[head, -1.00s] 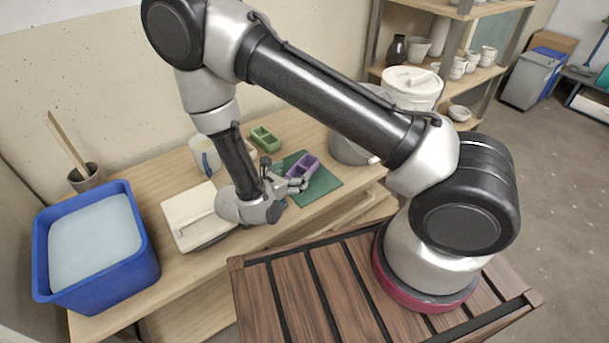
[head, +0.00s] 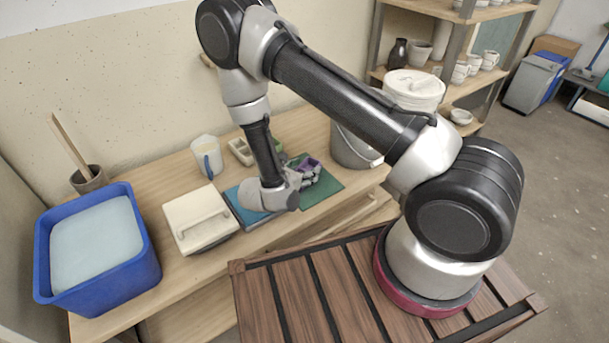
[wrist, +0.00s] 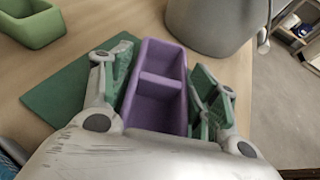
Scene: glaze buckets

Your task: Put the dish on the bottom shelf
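The dish that shows within my gripper's reach is purple, with two compartments (wrist: 155,98). It lies on a green mat (wrist: 60,100) on the workbench, and a part of it shows in the head view (head: 308,162). My gripper (wrist: 163,60) is open around the dish, one green-padded finger on each side, with a narrow gap on both sides. In the head view my gripper (head: 306,175) is low over the mat and hides part of the dish. A shelf rack (head: 462,100) stands at the back right. Its lowest level is not clearly visible.
A grey bucket (head: 350,148) stands right of the mat. A green dish (head: 277,144), a cream dish (head: 240,150) and a jug (head: 207,158) are behind. A white bowl (head: 460,116) sits on the rack.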

